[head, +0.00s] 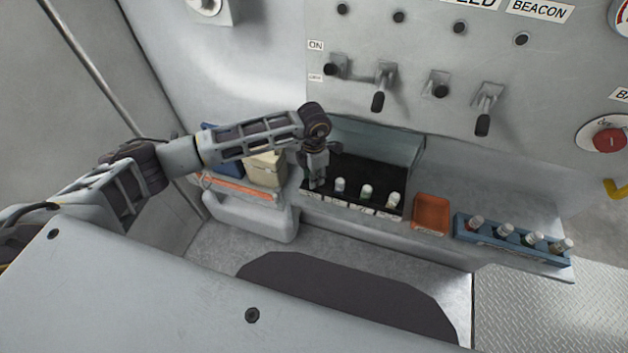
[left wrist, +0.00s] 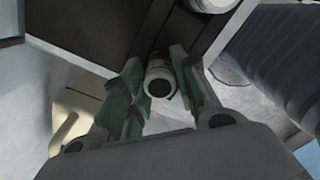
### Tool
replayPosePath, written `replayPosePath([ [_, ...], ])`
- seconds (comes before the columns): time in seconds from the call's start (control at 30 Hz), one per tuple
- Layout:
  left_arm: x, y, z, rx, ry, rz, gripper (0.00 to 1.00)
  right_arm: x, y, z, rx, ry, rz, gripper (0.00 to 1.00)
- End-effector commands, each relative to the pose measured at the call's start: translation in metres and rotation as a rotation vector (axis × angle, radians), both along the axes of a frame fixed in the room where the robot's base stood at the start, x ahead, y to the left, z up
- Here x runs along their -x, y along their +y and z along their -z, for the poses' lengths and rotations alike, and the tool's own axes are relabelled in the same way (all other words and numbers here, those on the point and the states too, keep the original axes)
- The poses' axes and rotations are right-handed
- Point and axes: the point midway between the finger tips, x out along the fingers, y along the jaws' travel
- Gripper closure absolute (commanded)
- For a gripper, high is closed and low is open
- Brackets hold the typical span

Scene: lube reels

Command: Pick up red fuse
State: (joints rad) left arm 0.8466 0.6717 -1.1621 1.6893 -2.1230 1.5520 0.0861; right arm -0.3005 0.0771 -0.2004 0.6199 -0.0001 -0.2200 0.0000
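My left gripper (head: 316,180) points down at the left end of the black fuse holder (head: 376,172). In the left wrist view, its green-padded fingers (left wrist: 157,82) are apart, on either side of a fuse with a pale body and dark round end (left wrist: 160,80). The fuse sits close to the right finger, and I cannot tell whether they touch. I see no red on this fuse. Several white-topped fuses (head: 366,192) stand to the right in the same holder. A fuse with a reddish body (head: 475,223) stands at the left end of the blue rack (head: 500,240). My right gripper is not in view.
An orange-red tray (head: 431,213) sits between the black holder and the blue rack. A beige box (head: 266,170) and a blue bin (head: 222,140) lie behind my left arm. Switch levers (head: 378,100) stick out from the panel above. A red knob (head: 609,140) is at far right.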

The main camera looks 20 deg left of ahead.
Motion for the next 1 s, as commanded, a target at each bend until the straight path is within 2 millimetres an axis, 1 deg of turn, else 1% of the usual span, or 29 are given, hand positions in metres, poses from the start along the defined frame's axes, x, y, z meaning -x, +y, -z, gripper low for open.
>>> replayPosePath([
  [0.03,0.0,0.0,0.0,0.0,0.0,0.0,0.81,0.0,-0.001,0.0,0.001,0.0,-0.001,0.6],
  [0.17,0.0,0.0,0.0,0.0,0.0,0.0,0.98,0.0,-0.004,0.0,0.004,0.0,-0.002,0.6],
  [0.57,0.0,0.0,-0.003,0.0,-0.001,0.0,0.98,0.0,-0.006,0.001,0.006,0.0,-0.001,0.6],
  [0.77,-0.001,0.0,-0.016,0.0,-0.003,0.0,0.98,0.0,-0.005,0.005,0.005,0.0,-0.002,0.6],
  [0.93,-0.001,0.001,-0.034,-0.001,-0.004,-0.001,0.98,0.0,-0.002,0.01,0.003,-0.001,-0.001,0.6],
  [1.0,0.005,0.001,-0.034,-0.001,0.001,0.001,0.98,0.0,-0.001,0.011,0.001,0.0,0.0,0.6],
])
